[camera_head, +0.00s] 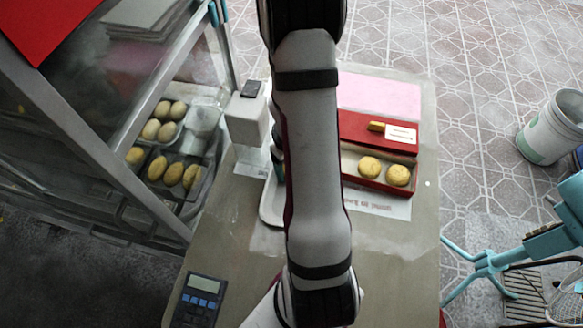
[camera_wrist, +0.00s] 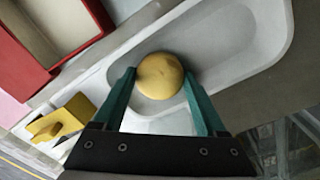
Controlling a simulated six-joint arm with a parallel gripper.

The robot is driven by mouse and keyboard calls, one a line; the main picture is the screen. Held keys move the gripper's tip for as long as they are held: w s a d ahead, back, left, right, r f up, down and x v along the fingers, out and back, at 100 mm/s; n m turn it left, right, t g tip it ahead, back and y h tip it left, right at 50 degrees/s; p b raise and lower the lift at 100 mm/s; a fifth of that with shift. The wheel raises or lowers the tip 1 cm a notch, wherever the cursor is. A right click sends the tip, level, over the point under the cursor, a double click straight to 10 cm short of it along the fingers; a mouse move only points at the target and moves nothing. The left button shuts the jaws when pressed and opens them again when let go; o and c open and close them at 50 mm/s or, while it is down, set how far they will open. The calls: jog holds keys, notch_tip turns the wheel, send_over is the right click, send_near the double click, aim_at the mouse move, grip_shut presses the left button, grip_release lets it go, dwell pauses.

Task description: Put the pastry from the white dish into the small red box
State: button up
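The pastry (camera_wrist: 160,76) is round and golden and lies in the white dish (camera_wrist: 236,46) in the wrist view. My gripper (camera_wrist: 160,74) is open, with one teal finger on each side of the pastry; any gap to it is very narrow. A red box part (camera_wrist: 88,22) shows at the wrist view's upper left.
A glass case (camera_head: 95,120) with trays of pastries stands at the left. A white device (camera_head: 248,118) stands beside it on the table (camera_head: 408,262). A calculator (camera_head: 198,300) lies at the table's front left. A yellow object (camera_wrist: 62,120) lies left of the dish.

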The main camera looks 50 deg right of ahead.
jog(key=c, duration=0.4)
jog(key=shift+r, duration=0.15)
notch_tip(320, 180, up, 4)
jog(key=shift+f, duration=0.2)
jog(key=s+d+r+m, duration=0.1)
jog(key=s+d+r, duration=0.3)
jog(key=s, duration=0.6)
jog(key=s+d+r, duration=0.3)
jog(key=s+d, duration=0.2)
jog(key=s, duration=0.4)
jog(key=w+f, duration=0.2)
jog(key=w, duration=0.1)
jog(key=w+d+f, duration=0.1)
jog(key=w+f, duration=0.1)
jog(key=w, duration=0.2)
jog(key=w+f, duration=0.2)
jog(key=w, duration=0.1)
jog(key=shift+w+d+f, duration=0.2)
jog(key=shift+w+f, duration=0.1)
jog(key=shift+w, duration=0.05)
notch_tip(320, 180, down, 4)
jog(key=shift+w+f, duration=0.1)
jog(key=shift+w, duration=0.05)
